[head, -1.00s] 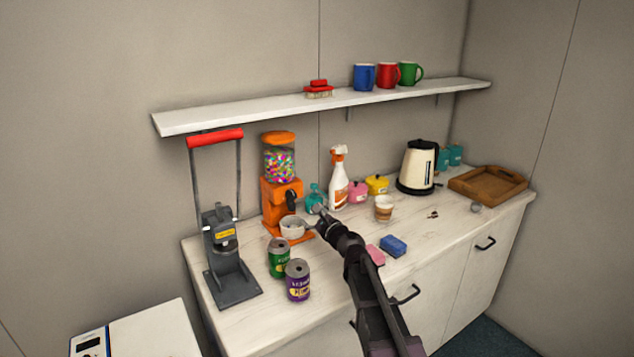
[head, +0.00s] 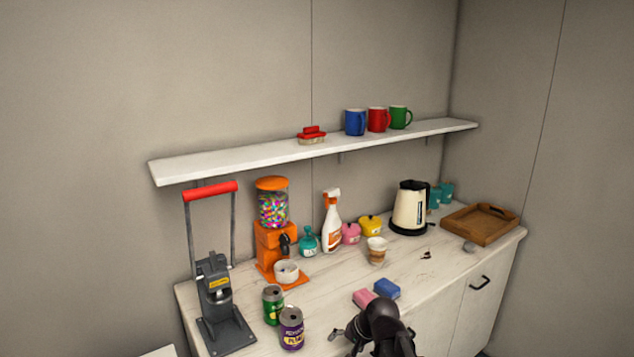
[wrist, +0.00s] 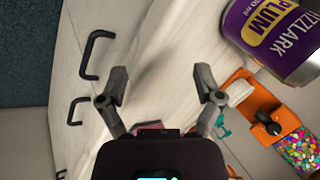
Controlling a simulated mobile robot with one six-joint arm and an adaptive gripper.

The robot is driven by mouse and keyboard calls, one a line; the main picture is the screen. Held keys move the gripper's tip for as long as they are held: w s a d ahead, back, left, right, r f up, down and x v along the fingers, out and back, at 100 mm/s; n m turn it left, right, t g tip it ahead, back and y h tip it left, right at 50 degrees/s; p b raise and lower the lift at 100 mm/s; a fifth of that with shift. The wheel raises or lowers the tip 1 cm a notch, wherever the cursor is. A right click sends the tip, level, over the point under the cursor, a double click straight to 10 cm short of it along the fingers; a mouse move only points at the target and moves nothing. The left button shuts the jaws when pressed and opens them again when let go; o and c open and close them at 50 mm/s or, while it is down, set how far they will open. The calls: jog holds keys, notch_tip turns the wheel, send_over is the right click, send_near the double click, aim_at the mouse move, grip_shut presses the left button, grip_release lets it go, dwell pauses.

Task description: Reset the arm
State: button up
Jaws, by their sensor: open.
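My gripper (wrist: 160,88) is open in the wrist view, with its two fingers spread and nothing between them. In the head view my arm is folded low at the bottom, in front of the counter's front edge, and a finger shows to its left. The purple can (head: 291,328) stands on the counter left of the arm, beside the green can (head: 273,305). The purple can also shows large at the upper right of the wrist view (wrist: 275,38), apart from the fingers.
The counter (head: 340,282) holds a candy dispenser (head: 272,240) with a white bowl (head: 286,271), a can crusher (head: 218,290), pink and blue sponges (head: 386,289), a cup (head: 376,251), a spray bottle (head: 332,225), a kettle (head: 409,208) and a wooden tray (head: 480,224). Mugs (head: 378,119) stand on the shelf.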

jog(key=s+d+f+n+g+h+p, duration=0.1)
jog(key=s+d+n+g+h, duration=0.2)
jog(key=s+d, duration=0.7)
jog(key=shift+s+n+g+h, duration=0.15)
jog(key=shift+n+g+h, duration=0.2)
jog(key=shift+h, duration=0.65)
